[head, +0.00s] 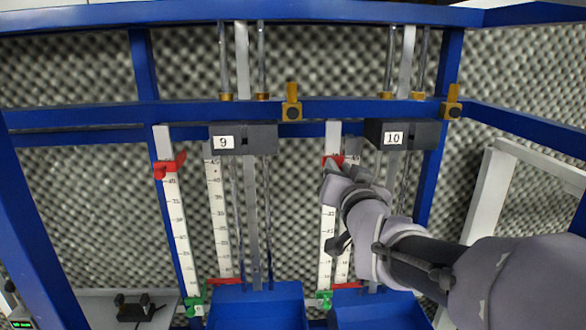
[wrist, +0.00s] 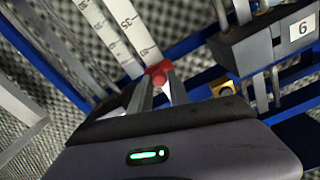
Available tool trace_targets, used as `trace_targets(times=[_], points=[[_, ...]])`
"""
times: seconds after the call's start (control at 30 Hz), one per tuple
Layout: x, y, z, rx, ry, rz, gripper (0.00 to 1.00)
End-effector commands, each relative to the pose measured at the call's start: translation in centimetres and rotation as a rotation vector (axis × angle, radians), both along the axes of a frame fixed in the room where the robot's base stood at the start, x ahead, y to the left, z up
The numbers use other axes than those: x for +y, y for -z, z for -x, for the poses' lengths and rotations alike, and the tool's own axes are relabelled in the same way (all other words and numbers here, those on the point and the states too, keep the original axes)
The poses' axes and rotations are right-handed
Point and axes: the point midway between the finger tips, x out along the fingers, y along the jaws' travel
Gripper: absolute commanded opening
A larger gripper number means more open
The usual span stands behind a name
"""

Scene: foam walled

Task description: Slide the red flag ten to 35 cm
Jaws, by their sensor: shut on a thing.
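The red flag of column ten (head: 332,160) sits near the top of the white scale (head: 327,230) left of the black block marked 10 (head: 378,134). My gripper (head: 336,170) is at this flag, with my arm coming in from the lower right. In the wrist view the red flag (wrist: 157,74) shows between the fingertips, and my gripper (wrist: 160,84) is shut on it. Scale marks run away beyond the flag. Which mark the flag stands at is hidden by the gripper. A green flag (head: 323,299) sits at the foot of the scale.
Another red flag (head: 170,165) sits high on the scale left of the block marked 9 (head: 243,138). Blue trays (head: 257,306) stand below. Blue frame bars (head: 340,109) cross above. Steel rods and a second scale stand close to the gripper.

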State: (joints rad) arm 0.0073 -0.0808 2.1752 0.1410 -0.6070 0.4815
Motion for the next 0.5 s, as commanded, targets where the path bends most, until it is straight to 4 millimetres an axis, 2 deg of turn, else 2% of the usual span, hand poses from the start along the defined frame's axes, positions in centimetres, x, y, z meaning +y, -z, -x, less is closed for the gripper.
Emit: trace_targets(times=[0.17, 0.4, 0.5], points=[[0.0, 1.0, 0.0, -0.001, -0.001, 0.000, 0.00], [0.0, 6.8, 0.0, -0.001, -0.001, 0.001, 0.00], [0.0, 8.6, 0.0, 0.000, 0.000, 0.000, 0.00]])
